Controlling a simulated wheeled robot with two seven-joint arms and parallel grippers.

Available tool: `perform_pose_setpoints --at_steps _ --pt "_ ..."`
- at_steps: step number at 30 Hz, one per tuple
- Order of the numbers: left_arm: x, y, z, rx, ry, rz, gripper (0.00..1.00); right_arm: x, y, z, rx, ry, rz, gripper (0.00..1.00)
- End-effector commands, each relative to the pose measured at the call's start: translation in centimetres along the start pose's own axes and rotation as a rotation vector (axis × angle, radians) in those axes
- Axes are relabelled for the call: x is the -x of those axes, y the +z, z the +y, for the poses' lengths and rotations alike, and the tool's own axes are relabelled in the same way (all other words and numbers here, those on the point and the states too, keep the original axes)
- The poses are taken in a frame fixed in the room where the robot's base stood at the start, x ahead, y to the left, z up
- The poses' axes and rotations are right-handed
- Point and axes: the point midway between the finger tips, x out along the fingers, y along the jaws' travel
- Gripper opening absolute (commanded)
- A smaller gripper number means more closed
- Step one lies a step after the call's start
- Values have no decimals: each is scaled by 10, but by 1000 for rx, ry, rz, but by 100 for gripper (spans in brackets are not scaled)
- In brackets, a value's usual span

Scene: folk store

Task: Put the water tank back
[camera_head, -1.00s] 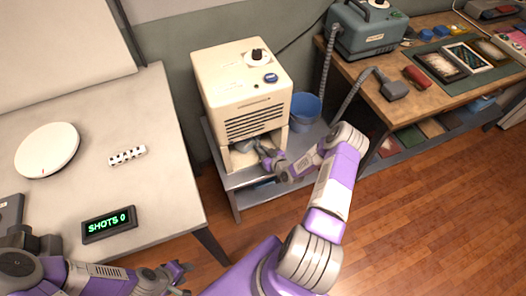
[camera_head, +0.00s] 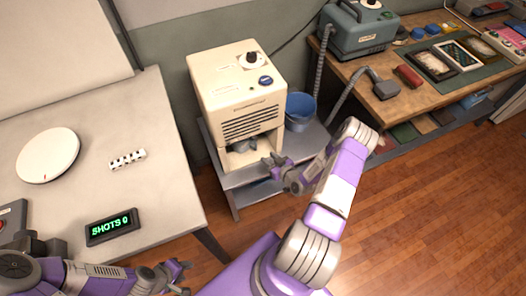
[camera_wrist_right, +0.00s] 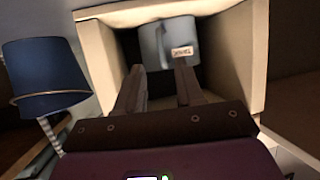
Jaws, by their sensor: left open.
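The cream machine (camera_head: 236,95) stands on a low grey shelf, with an opening at its lower front. The grey water tank (camera_head: 243,146) sits inside this opening, mostly hidden in the head view. In the right wrist view the tank (camera_wrist_right: 168,42) shows a small label and stands within the cavity walls. My right gripper (camera_head: 271,162) is just outside the opening. In the wrist view its fingers (camera_wrist_right: 159,80) are apart, short of the tank, with nothing between them. My left gripper (camera_head: 184,278) is open and empty near the white table's front edge.
A blue bucket (camera_head: 300,110) stands right of the machine on the shelf; it also shows in the wrist view (camera_wrist_right: 45,75). The white table (camera_head: 165,190) at left holds a round plate and a shots display (camera_head: 111,227). A wooden bench (camera_head: 400,100) stands at right.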

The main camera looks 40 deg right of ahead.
Motion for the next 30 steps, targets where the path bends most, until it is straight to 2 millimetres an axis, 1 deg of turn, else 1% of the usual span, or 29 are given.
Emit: perform_pose_setpoints --at_steps 1,3,7,10,14,17,20,21,23,24,26,27,29,30 --pt "4 0 2 0 0 0 43 10 -2 0 0 1 0 37" --pt "7 0 2 0 0 0 43 21 -1 0 -1 2 -1 37" --pt "9 0 3 0 0 0 43 33 0 0 -1 0 0 37" --pt "9 0 4 0 0 0 43 37 0 0 0 1 1 37" --pt "9 0 3 0 0 0 43 37 0 -2 -2 -3 -2 37" --pt "9 0 3 0 0 0 43 30 0 -18 -25 -33 -38 37" --pt "9 0 3 0 0 0 43 19 1 -57 -81 -100 -137 37" --pt "9 0 3 0 0 0 43 16 3 -79 -110 -134 -197 37" --pt "9 0 3 0 0 0 43 16 7 -114 -157 -185 -304 37" --pt "9 0 3 0 0 0 43 19 10 -138 -186 -214 -383 37" --pt "9 0 3 0 0 0 43 28 16 -172 -224 -250 -503 37" --pt "9 0 3 0 0 0 43 38 20 -194 -246 -268 -586 37" --pt "9 0 3 0 0 0 43 56 25 -223 -272 -286 -707 37" --pt "9 0 3 0 0 0 43 69 28 -240 -286 -292 -785 37"
